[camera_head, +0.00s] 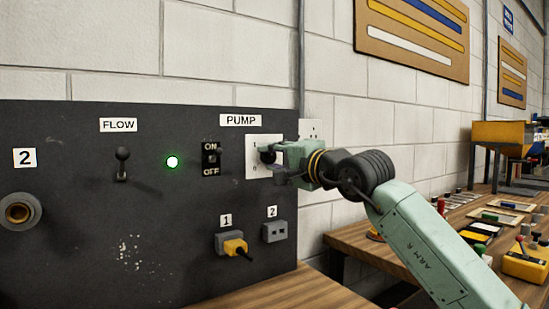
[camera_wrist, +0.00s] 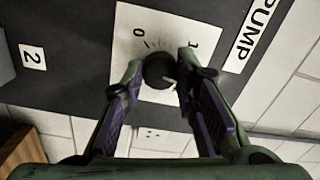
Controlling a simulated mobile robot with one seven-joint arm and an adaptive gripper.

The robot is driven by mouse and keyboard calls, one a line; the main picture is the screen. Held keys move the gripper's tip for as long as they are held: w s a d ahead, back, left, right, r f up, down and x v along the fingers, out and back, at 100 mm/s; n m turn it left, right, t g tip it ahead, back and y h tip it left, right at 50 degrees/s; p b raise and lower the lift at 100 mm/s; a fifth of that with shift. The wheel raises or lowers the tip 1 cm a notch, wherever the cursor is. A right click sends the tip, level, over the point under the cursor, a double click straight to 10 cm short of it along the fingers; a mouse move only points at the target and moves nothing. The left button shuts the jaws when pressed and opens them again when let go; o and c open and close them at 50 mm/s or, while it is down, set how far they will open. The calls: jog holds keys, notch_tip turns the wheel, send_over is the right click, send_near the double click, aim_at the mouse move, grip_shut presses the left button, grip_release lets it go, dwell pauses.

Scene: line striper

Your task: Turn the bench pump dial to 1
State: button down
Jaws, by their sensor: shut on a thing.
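The pump dial is a round black knob (camera_wrist: 158,71) on a white plate (camera_head: 254,141) under the PUMP label (camera_head: 240,120). In the head view the plate has 1 above and 0 below. In the wrist view the 0 and 1 show on the plate's far side. My gripper (camera_head: 272,160) reaches in from the right; in the wrist view its two fingers (camera_wrist: 160,76) stand on either side of the knob and are shut on it. A small light mark shows on the knob near the right finger; I cannot tell which number the dial points to.
The dark panel also holds an ON/OFF switch (camera_head: 211,159), a FLOW lever (camera_head: 122,164), a lit green lamp (camera_head: 172,162) and sockets, one with a yellow plug (camera_head: 236,247). A wooden bench (camera_head: 358,240) with several small items lies at the right.

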jog(key=n, duration=0.5)
jog(key=shift+n+p, duration=0.4)
jog(key=n, duration=0.5)
jog(key=shift+n+p, duration=0.35)
jog(key=shift+n, duration=0.05)
jog(key=c, duration=1.2)
grip_release()
jog(key=shift+c, duration=0.2)
jog(key=v, duration=1.2)
jog(key=shift+r, duration=0.2)
